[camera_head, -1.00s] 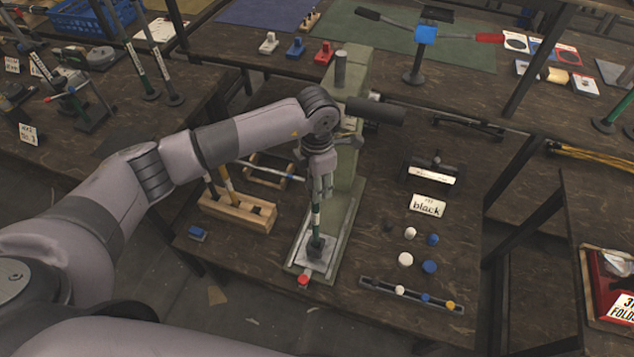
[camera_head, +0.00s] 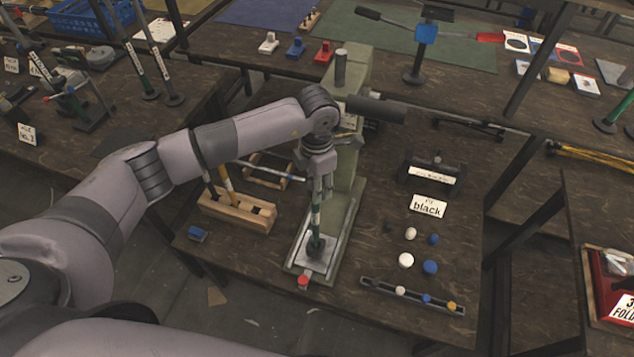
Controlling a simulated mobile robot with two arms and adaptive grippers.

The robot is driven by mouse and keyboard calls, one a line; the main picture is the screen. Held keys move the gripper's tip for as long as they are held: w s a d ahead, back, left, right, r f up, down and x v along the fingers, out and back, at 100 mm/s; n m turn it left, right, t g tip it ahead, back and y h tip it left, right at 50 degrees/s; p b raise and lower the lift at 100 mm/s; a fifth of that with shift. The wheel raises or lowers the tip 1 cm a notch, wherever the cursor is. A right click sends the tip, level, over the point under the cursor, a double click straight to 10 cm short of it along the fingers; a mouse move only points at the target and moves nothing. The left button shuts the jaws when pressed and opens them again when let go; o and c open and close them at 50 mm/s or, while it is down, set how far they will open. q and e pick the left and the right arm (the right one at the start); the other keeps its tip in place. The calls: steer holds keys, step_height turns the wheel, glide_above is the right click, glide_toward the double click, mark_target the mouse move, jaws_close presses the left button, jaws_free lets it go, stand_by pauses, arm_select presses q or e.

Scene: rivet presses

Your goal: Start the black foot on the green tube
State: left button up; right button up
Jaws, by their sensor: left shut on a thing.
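My left gripper (camera_head: 318,185) is shut on the upper part of the green tube (camera_head: 316,222), a slim tube with white bands. It holds the tube about upright over the base plate of the pale green press (camera_head: 345,200). The tube's lower end meets a dark piece (camera_head: 316,248) on that plate. This may be the black foot, but I cannot tell how far the tube and the piece are joined. A small dark cap (camera_head: 388,227) lies on the bench near the "fit black" sign (camera_head: 428,206). My right gripper is out of view.
White and blue caps (camera_head: 406,260) and a narrow rack (camera_head: 412,296) lie right of the press. A wooden block (camera_head: 237,213) with upright rods and a small blue block (camera_head: 197,234) are to its left.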

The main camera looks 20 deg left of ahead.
arm_select(q)
steer(key=shift+f+b, duration=0.85)
steer(key=shift+f, duration=0.2)
steer(key=o, duration=1)
steer(key=shift+r, duration=0.15)
step_height(320, 180, up, 7)
steer(key=shift+r, duration=0.15)
steer(key=shift+s, duration=0.1)
